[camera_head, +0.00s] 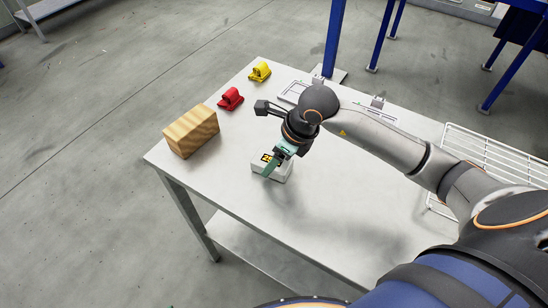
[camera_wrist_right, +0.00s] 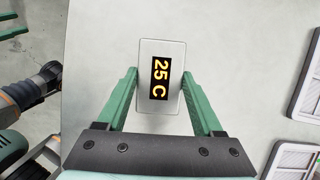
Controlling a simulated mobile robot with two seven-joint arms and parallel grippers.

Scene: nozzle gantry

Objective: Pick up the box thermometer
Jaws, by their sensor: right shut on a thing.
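The box thermometer (camera_head: 285,172) is a small white box with a dark display, on the table's near half in the head view. In the right wrist view the box thermometer (camera_wrist_right: 161,105) shows orange "25 C" on its display. My right gripper (camera_head: 271,167) comes down from above and is shut on it. In the right wrist view the green fingers of my right gripper (camera_wrist_right: 160,92) press the box's two long sides. I cannot tell whether the box touches the table.
The table (camera_head: 240,190) also holds a wooden block (camera_head: 191,131), a red part (camera_head: 230,98) and a yellow part (camera_head: 260,72) to the left. A white wire rack (camera_head: 490,155) stands at the right. Flat panels lie along the back. The table's front part is clear.

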